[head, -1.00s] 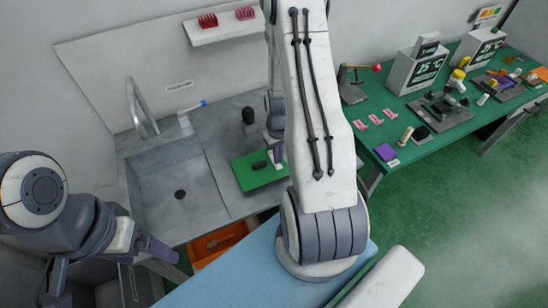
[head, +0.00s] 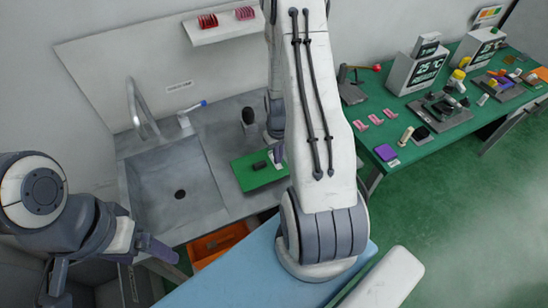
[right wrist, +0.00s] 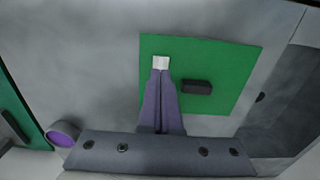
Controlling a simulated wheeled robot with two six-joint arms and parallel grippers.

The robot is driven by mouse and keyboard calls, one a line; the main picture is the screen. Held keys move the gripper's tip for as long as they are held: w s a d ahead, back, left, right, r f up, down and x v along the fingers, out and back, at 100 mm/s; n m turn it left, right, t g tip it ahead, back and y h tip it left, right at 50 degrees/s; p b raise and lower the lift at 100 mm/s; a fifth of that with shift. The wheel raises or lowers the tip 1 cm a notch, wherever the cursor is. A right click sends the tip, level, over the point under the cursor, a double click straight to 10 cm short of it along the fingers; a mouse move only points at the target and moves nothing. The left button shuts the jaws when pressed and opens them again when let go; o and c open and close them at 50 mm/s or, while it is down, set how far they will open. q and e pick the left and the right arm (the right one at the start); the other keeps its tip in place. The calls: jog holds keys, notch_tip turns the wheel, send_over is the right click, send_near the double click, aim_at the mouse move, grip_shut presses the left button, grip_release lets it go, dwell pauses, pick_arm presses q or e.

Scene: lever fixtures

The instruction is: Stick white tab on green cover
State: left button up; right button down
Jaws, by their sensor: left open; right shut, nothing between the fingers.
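The green cover (head: 254,172) is a flat green plate with a dark block-shaped handle (right wrist: 196,87), lying on the grey counter. In the right wrist view a small white tab (right wrist: 160,62) sits against the green cover (right wrist: 222,62), near its edge. My right gripper (right wrist: 160,73) is shut and empty, its purple fingertips right at the tab's near edge. I cannot tell whether they touch it. In the head view the right gripper (head: 279,152) is over the cover, partly hidden by my arm. My left gripper (head: 158,247) is open and empty, in front of the sink.
A dark upright object (head: 248,117) stands behind the cover. An orange bin (head: 218,243) is below the counter. A green table (head: 437,140) with fixtures stands at right.

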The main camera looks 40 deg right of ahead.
jog(key=shift+f+b, duration=0.65)
jog(key=shift+f, duration=0.2)
dwell(0.5)
jog(key=shift+r, duration=0.1)
dwell(0.4)
notch_tip(320, 180, up, 7)
jog(key=p, duration=0.5)
jog(key=shift+p, duration=0.4)
